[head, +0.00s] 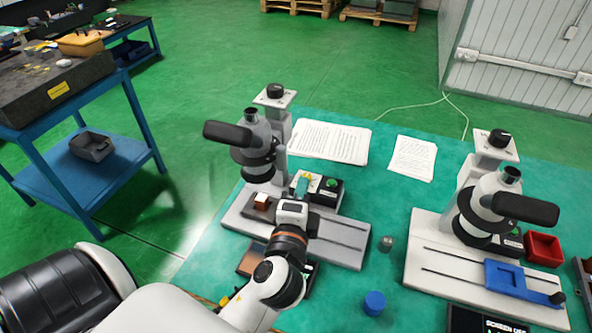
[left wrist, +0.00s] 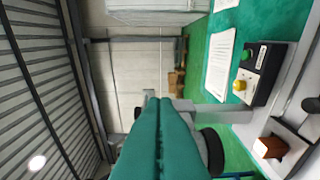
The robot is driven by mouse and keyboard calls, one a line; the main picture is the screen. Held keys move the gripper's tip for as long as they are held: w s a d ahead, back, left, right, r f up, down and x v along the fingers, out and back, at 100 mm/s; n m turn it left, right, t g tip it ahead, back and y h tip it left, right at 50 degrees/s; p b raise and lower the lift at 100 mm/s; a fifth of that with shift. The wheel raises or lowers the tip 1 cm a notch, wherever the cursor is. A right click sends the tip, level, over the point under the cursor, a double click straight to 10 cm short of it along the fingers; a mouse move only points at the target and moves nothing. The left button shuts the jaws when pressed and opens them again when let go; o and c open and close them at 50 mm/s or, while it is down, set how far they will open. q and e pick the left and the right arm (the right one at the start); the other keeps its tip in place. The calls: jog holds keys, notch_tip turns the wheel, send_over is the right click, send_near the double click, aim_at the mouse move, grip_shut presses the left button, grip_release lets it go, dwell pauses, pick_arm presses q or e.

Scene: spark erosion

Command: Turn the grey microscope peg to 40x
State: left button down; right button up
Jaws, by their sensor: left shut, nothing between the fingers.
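The grey microscope (head: 249,134) stands at the left of the teal table, with a black eyepiece and a dark ring around its lower head. I cannot make out its peg or any magnification marks. My left gripper (head: 302,183) is in front of and right of the microscope's head, near the button box. Its teal fingers are shut with nothing between them, and they fill the lower middle of the left wrist view (left wrist: 157,105). Grey and black parts behind the fingers there are partly hidden, and I cannot tell which parts they are. My right gripper is not in view.
A button box (head: 329,190) with a green button stands close to my fingers. A copper block (head: 262,202) sits on the microscope's base. A second, whiter microscope (head: 488,206), a red tray (head: 543,249) and a blue cylinder (head: 374,303) are to the right. Papers (head: 330,142) lie behind.

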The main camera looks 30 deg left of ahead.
pick_arm(q)
jog(key=w+a+p, duration=0.4)
jog(key=w+a, duration=0.1)
jog(key=a, duration=0.1)
jog(key=shift+w+a, duration=0.25)
jog(key=shift+w, duration=0.15)
